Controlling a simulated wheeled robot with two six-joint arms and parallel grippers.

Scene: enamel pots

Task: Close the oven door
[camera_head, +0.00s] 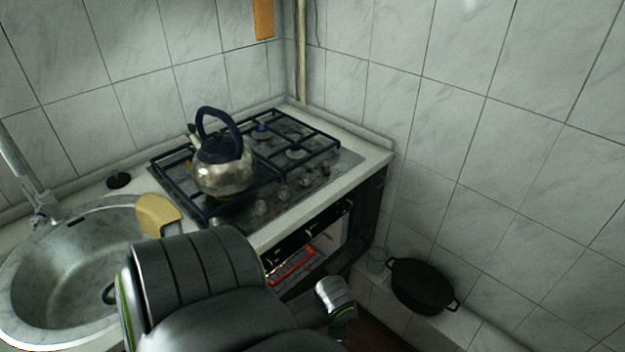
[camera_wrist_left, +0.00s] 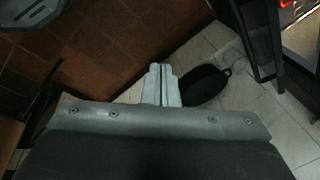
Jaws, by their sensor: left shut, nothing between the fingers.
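The oven (camera_head: 330,225) is built in under the stove. Its lit interior, with a red-glowing rack area, shows in the head view, so the door stands open. My large grey arm hides most of the door there. In the left wrist view a dark framed panel (camera_wrist_left: 250,40), apparently the open door, is at the upper right, beside the lit oven opening (camera_wrist_left: 290,12). My left gripper (camera_wrist_left: 161,68) is shut and empty, left of that panel and apart from it in the picture. My right gripper is not in view.
A kettle (camera_head: 222,168) stands on the hob grate. A sink (camera_head: 75,265) is at the left, with a yellow sponge-like thing (camera_head: 158,214) on its rim. A black pot (camera_head: 422,287) and a clear glass (camera_head: 377,261) stand low by the right wall. Brown tiled floor (camera_wrist_left: 110,50) shows in the wrist view.

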